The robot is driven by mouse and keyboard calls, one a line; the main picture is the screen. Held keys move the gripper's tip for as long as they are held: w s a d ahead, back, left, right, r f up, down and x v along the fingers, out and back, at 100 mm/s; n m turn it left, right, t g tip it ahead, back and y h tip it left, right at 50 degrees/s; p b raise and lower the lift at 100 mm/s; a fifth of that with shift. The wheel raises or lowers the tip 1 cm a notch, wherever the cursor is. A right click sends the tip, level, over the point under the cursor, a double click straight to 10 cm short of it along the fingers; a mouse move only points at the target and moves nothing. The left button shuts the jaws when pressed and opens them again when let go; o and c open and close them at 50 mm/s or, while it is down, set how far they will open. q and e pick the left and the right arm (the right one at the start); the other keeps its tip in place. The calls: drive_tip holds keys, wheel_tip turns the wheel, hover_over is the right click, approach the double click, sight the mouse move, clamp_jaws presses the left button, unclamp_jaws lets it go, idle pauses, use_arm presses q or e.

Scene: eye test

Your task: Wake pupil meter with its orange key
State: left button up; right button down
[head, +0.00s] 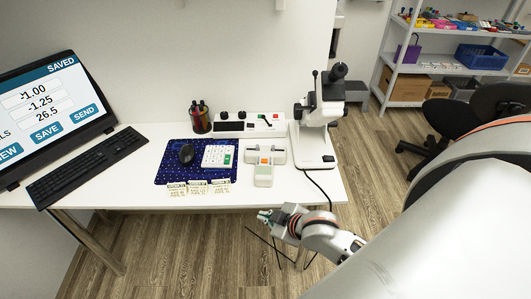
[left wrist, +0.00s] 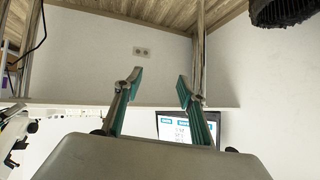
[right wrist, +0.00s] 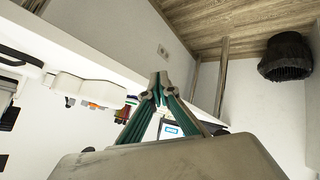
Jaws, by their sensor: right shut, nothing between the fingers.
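The pupil meter (head: 265,156) is a small white device with a stubby grip towards the table's front edge. It lies on the white desk, right of the blue mat. A small orange patch shows on its middle, too small to make out clearly as the key. My right gripper (head: 268,216) is beyond the desk's front edge, apart from the meter and nearer to me. Its teal fingertips are together and empty, as the right wrist view (right wrist: 159,88) shows. My left gripper (left wrist: 160,84) is open and empty in the left wrist view; it is out of the head view.
A microscope-like instrument (head: 318,115) stands to the right.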

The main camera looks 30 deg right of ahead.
use_arm(q)
drive_tip(key=r+p, duration=0.1)
drive_tip(key=s+a+p, duration=0.1)
drive_tip(key=shift+s+r+p, duration=0.1)
drive_tip(key=shift+r+p, duration=0.25)
drive_tip(key=shift+p, duration=0.05)
use_arm(e)
drive_tip(key=w+d+r+n, duration=0.1)
drive_tip(key=w+d+r, duration=0.4)
drive_tip(key=w+r, duration=0.2)
drive_tip(key=w+d+r+n, duration=0.2)
drive_tip(key=w+d+r, duration=0.3)
drive_tip(key=r, duration=0.6)
drive_tip(key=w, duration=0.2)
drive_tip(key=shift+w+r+g, duration=0.25)
drive_tip(key=shift+w+g, duration=0.05)
drive_tip(key=shift+w, duration=0.1)
